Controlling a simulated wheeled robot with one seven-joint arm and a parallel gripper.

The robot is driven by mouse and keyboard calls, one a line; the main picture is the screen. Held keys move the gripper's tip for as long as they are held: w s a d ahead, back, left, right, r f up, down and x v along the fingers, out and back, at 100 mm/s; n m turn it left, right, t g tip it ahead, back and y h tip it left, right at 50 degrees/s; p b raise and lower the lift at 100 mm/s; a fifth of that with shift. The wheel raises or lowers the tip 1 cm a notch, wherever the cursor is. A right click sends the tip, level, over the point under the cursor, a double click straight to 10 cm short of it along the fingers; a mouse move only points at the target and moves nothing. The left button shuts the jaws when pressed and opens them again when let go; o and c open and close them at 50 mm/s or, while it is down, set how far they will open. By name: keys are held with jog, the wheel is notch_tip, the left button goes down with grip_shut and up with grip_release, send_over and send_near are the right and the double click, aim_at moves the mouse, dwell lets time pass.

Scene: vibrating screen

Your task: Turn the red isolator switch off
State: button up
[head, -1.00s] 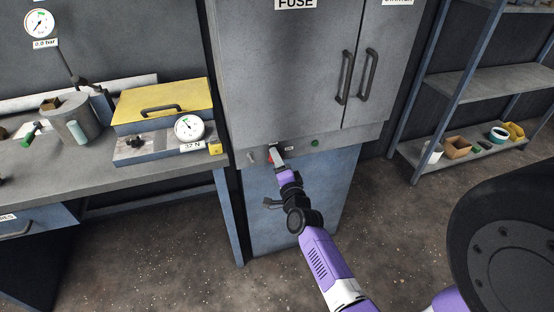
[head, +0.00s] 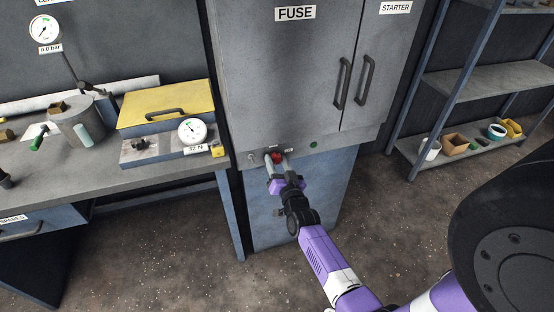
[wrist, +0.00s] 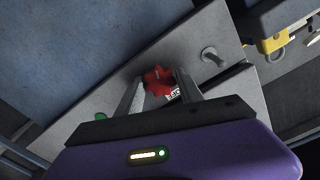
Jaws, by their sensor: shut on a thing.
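The red isolator switch (head: 276,158) is on the grey strip below the cabinet doors. It shows as a red lobed knob in the wrist view (wrist: 158,80). My gripper (head: 277,161) reaches up to it, with one finger on each side of the knob. In the wrist view my gripper's fingers (wrist: 160,88) are shut on the knob. A small label beside the knob is partly hidden by a finger, so I cannot read the switch position.
A green button (head: 314,144) is right of the switch, and a small grey knob (head: 252,156) is left of it. The cabinet doors (head: 285,75) are shut above. A workbench (head: 90,180) with a yellow-lidded box (head: 165,103) stands at left. Shelving (head: 465,92) stands at right.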

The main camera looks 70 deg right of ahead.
jog(key=shift+n+p, duration=0.75)
jog(key=shift+n, duration=1.45)
jog(key=shift+f, duration=0.1)
jog(key=o, duration=1.3)
jog(key=shift+s+a, duration=0.1)
jog(key=shift+a, duration=0.05)
jog(key=v, duration=0.7)
jog(key=shift+s+a, duration=0.15)
jog(key=shift+s, duration=0.05)
